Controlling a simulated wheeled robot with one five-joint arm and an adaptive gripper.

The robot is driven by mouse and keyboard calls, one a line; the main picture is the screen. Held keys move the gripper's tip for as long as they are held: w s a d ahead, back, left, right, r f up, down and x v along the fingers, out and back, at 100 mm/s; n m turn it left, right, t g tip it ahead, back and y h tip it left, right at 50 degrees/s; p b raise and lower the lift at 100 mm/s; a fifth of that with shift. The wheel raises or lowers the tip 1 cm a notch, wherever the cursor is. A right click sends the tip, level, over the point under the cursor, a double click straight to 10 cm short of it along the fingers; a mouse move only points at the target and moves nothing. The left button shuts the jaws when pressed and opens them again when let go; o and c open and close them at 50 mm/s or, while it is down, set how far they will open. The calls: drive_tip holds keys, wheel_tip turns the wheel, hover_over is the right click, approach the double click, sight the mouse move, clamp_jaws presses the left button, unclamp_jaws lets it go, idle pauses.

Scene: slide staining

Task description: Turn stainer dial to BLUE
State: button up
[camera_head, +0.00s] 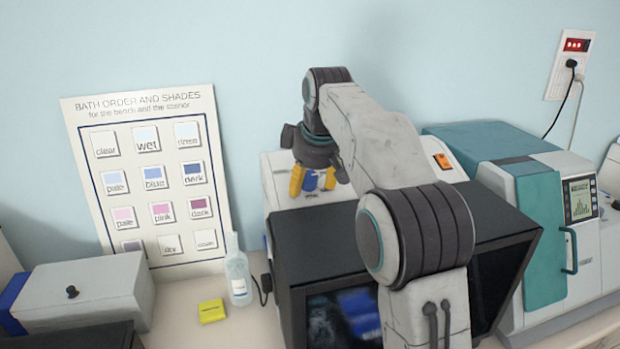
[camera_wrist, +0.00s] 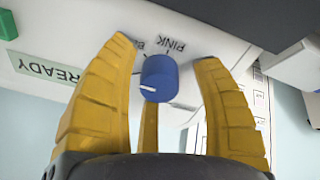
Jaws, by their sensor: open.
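The blue stainer dial (camera_wrist: 158,78) shows in the wrist view on a white panel (camera_wrist: 215,35). Its white pointer mark faces left in the picture. An upside-down PINK label (camera_wrist: 172,46) and a label starting with B (camera_wrist: 140,42), partly hidden, are just above the dial. My gripper (camera_wrist: 164,54) is open, its yellow fingers spread on both sides of the dial, with a third finger below it. I cannot tell whether any finger touches it. In the head view my gripper (camera_head: 314,181) points down at the white stainer (camera_head: 276,190), with a blue part between its fingers.
A green READY sign (camera_wrist: 48,70) and a green button (camera_wrist: 8,25) are on the panel. A black-topped box (camera_head: 300,250) stands in front of the stainer. A teal machine (camera_head: 535,220) is at right.

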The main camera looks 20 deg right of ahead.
drive_tip(key=shift+c, duration=0.2)
drive_tip(key=c, duration=1.2)
drive_tip(key=shift+f+m, duration=0.15)
drive_tip(key=shift+m, duration=0.55)
clamp_jaws()
drive_tip(key=o, duration=1.2)
unclamp_jaws()
drive_tip(key=shift+o, duration=0.2)
drive_tip(key=shift+r, duration=0.2)
drive_tip(key=shift+s+r, duration=0.15)
drive_tip(key=shift+r, duration=0.3)
drive_tip(key=v, duration=1.1)
